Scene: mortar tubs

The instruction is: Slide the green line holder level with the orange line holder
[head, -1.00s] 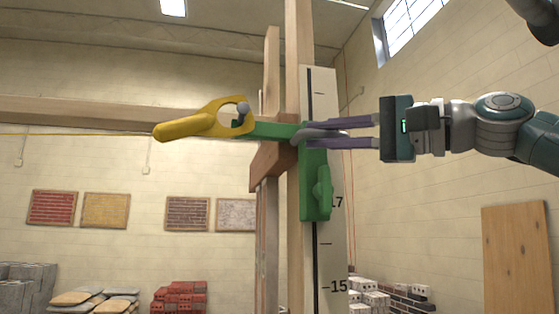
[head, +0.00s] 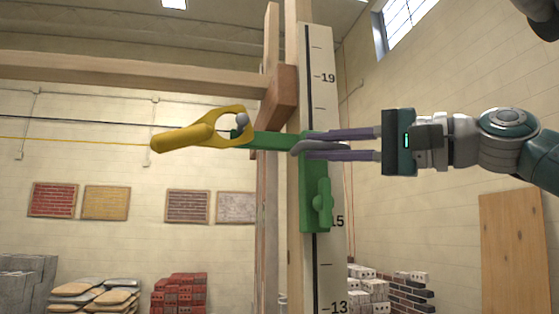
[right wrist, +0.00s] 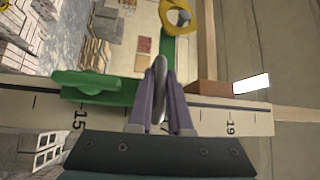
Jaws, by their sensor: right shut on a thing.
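The green line holder (head: 312,185) sits on a white, numbered staff (head: 322,45), its lower part beside the mark 15. Its green arm reaches left to a yellow ringed piece (head: 185,136) with a grey knob. My right gripper (head: 310,146) comes from the right and is shut on the holder at its upper part. The right wrist view shows the gripper (right wrist: 160,80) closed there, with the green holder (right wrist: 100,92) along the staff (right wrist: 245,120). I cannot make out an orange line holder. My left gripper is not in view.
A wooden post carries a reddish-brown block (head: 279,98) behind the staff, above the green arm. A wooden beam (head: 120,72) runs left from it. Red bricks (head: 180,292) and bags (head: 95,296) stand far back. The space left of the staff below the arm looks clear.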

